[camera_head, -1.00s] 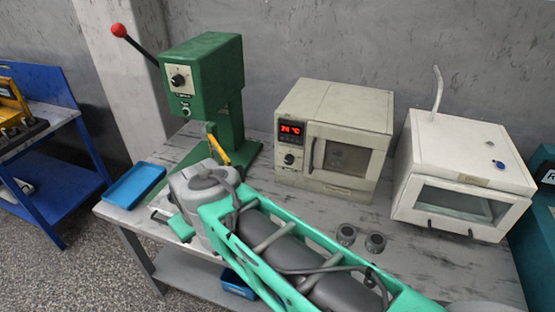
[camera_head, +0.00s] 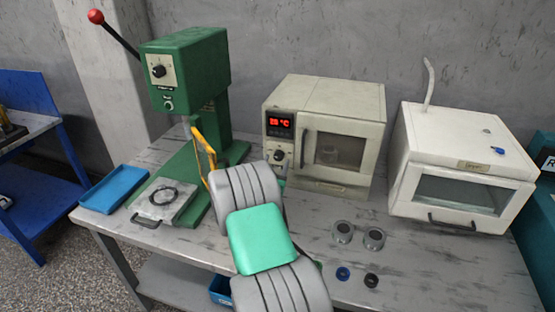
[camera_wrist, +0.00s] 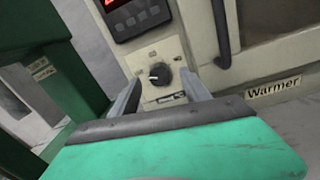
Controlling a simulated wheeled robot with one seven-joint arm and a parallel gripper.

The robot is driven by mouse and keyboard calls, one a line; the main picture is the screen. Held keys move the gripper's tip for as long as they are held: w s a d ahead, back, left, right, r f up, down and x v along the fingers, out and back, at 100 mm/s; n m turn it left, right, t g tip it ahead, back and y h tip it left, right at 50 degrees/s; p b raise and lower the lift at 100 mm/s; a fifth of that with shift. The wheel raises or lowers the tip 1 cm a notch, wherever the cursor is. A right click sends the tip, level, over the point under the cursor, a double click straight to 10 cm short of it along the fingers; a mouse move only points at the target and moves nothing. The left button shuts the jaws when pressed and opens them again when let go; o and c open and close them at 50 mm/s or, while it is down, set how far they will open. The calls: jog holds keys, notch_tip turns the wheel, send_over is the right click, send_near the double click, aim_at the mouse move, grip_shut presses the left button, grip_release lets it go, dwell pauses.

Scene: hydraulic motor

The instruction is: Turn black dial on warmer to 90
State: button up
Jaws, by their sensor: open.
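The warmer (camera_head: 350,101) is a beige box with a red display (camera_head: 280,123) and a door on its right. Its black dial (camera_head: 279,156) sits on the panel below the display; it also shows in the wrist view (camera_wrist: 159,73), with a white mark toward its left side. My gripper (camera_wrist: 160,79) is open in the wrist view, one finger to each side of the dial. I cannot tell whether either finger touches it. In the head view my arm hides most of the gripper. A "Warmer" label (camera_wrist: 273,87) is at the right.
A green press (camera_head: 190,80) with a red-knobbed lever stands left of the warmer, and a blue tray (camera_head: 113,188) lies by it. A white glass-fronted box (camera_head: 465,150) stands to the right. Two grey round parts (camera_head: 343,232) and two small rings (camera_head: 343,273) lie on the table.

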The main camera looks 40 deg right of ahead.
aim_at(279, 156)
jog(key=shift+x, duration=1.4)
jog(key=shift+c, duration=0.5)
grip_shut()
